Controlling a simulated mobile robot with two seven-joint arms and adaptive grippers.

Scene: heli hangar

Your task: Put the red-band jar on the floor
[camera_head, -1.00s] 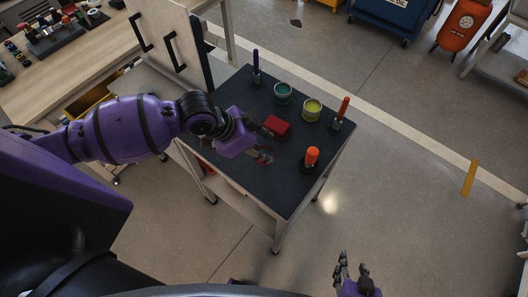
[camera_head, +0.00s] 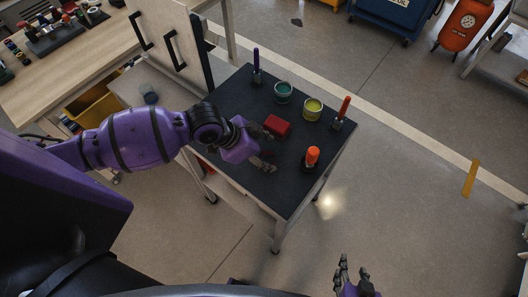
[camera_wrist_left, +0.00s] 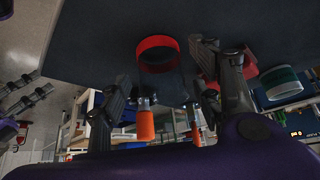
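The red-band jar (camera_wrist_left: 158,50) stands on the dark tabletop in the left wrist view. Its red ring shows ahead of and between the two fingers of my left gripper (camera_wrist_left: 162,68), with a gap on each side. In the head view my left gripper (camera_head: 264,165) is low over the near left part of the dark table (camera_head: 293,190) and hides the jar. It looks open, with nothing held. My right gripper (camera_head: 353,275) is at the bottom of the head view, over the floor (camera_head: 400,220), open and empty.
On the table are a red block (camera_head: 277,126) close to the left gripper, a teal jar (camera_head: 283,92), a yellow jar (camera_head: 312,110), an orange-topped item (camera_head: 311,157) and upright red (camera_head: 344,106) and purple (camera_head: 256,62) tools.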

